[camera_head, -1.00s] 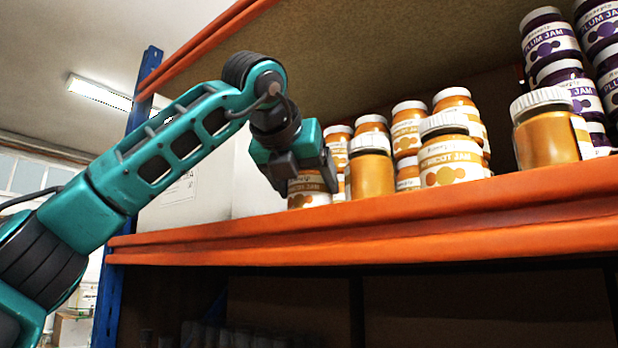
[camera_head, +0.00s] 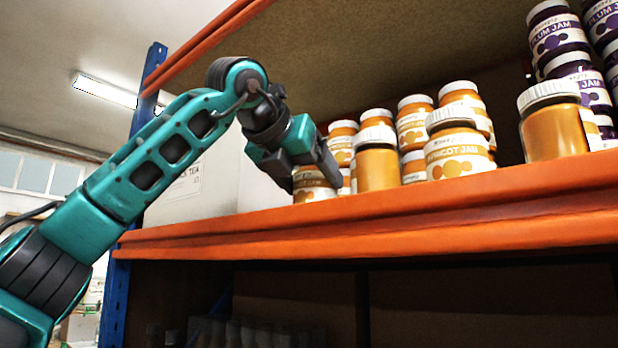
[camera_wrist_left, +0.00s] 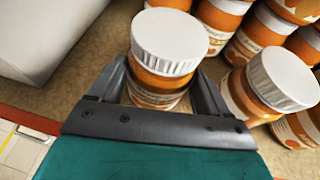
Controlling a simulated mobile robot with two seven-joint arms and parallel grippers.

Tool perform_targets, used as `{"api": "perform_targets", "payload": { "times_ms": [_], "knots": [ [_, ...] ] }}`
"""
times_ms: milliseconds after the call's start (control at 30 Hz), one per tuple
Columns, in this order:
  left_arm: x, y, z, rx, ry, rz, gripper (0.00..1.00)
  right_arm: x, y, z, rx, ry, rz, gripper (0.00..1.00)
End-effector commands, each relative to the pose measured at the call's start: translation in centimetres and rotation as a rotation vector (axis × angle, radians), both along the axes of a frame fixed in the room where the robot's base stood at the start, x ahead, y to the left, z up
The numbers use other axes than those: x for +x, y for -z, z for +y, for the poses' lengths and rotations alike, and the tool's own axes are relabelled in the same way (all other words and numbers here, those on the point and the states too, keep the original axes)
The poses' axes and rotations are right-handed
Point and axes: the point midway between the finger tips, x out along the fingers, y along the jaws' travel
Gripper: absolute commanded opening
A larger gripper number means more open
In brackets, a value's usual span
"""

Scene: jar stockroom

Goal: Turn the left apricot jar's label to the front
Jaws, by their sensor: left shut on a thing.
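The leftmost apricot jar (camera_head: 313,190) stands at the front left of the shelf, with part of its white label and orange dots showing below my gripper. My left gripper (camera_head: 318,170) is shut on this jar. In the left wrist view the held jar (camera_wrist_left: 157,84), with its white ribbed lid (camera_wrist_left: 168,40), sits between the two fingers of the gripper (camera_wrist_left: 160,88). The gripper hides its upper part in the head view. To its right, another apricot jar (camera_head: 376,168) shows a plain orange side to the front. My right gripper is not in view.
More apricot jars (camera_head: 457,155) stand close on the right and behind, some stacked. A front jar (camera_head: 555,130) has its label turned right. Plum jars (camera_head: 558,38) are stacked at far right. The orange shelf beam (camera_head: 400,212) runs below; a white box (camera_wrist_left: 50,35) stands left.

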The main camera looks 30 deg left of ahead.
Motion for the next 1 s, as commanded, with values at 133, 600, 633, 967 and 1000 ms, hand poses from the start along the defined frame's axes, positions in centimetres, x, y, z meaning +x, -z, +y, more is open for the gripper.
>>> {"api": "perform_targets", "payload": {
  "times_ms": [133, 600, 633, 967, 1000],
  "knots": [
    [-0.1, 0.0, 0.0, 0.0, 0.001, -0.005, 0.09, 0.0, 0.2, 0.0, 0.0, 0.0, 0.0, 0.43],
    [0.0, 0.1, 0.0, 0.0, 0.0, -0.001, 1.0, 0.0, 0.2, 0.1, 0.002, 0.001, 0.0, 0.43],
    [0.0, 0.1, 0.0, 0.0, 0.0, -0.001, 1.0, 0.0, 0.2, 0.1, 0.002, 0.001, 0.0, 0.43],
    [-1.7, -0.5, -0.2, 0.0, 0.001, -0.001, 1.0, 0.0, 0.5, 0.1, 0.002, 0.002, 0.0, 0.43],
    [-2.4, -0.8, -0.2, 0.0, 0.001, -0.002, 1.0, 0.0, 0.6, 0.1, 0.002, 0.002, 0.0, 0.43]
  ]
}}
